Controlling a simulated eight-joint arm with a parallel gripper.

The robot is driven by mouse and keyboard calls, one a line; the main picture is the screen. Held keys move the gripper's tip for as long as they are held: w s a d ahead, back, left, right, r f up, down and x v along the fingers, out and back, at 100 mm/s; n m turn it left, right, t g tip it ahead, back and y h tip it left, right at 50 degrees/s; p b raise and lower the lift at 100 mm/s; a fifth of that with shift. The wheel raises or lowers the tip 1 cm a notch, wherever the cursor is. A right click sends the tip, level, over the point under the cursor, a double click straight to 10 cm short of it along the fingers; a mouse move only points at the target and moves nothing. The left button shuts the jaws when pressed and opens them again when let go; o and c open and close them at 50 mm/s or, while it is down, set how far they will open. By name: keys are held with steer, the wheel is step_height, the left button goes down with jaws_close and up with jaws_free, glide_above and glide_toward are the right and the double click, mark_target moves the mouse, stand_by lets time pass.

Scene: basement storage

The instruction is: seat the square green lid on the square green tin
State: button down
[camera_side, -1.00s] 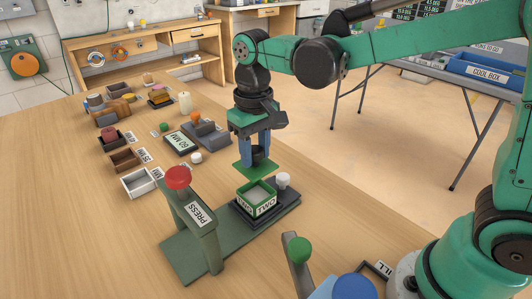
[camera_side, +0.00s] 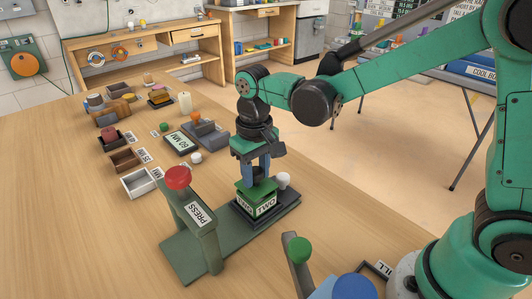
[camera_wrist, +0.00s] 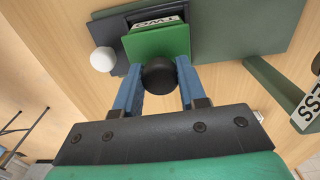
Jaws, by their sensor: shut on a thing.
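The square green lid (camera_side: 257,190) with a black knob (camera_wrist: 160,76) is at the top of the square green tin (camera_side: 259,207), covering its opening. My gripper (camera_side: 258,177) is shut on the lid, its blue fingers on either side of the knob. In the wrist view the lid (camera_wrist: 158,44) hides most of the tin, and the label of the tin (camera_wrist: 155,22) shows past the lid's far edge.
A press (camera_side: 199,213) with a red knob stands left of the tin on a green base (camera_side: 185,259). A white round knob (camera_side: 283,180) is close to the tin's right. A green-topped lever (camera_side: 299,250) is in front. Small trays and blocks lie at the back left.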

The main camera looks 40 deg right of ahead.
mark_target(256, 171)
steer(key=shift+f, duration=0.6)
stand_by(1.1)
jaws_free()
stand_by(0.5)
steer(key=shift+r, duration=0.1)
steer(key=shift+r, duration=3.4)
steer(key=s+d+t, duration=0.7)
steer(key=shift+s+r, duration=0.15)
